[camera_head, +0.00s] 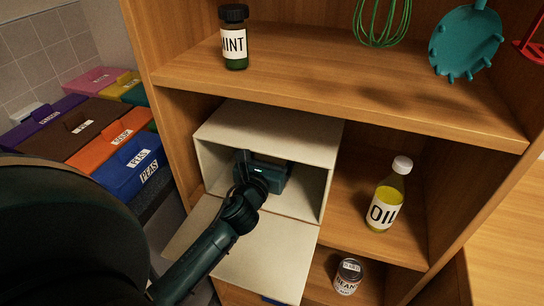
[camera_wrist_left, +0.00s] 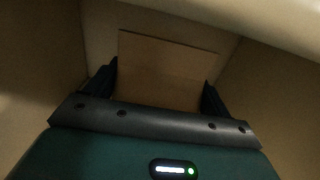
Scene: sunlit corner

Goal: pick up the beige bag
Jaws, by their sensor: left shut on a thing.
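The beige bag (camera_wrist_left: 168,62) shows in the left wrist view as a flat, boxy tan shape between the two dark fingers. My left gripper (camera_head: 262,172) is inside the open white box (camera_head: 270,119) on the middle shelf. It is shut on the bag, with one finger at each side in the left wrist view (camera_wrist_left: 161,88). In the head view the gripper hides the bag. My right gripper is not in view.
The box's flap (camera_head: 262,262) hangs open in front, under my left arm. An oil bottle (camera_head: 387,200) stands to the right, and a beans can (camera_head: 347,276) stands below. A mint jar (camera_head: 234,40) stands on the shelf above. Box walls surround the gripper closely.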

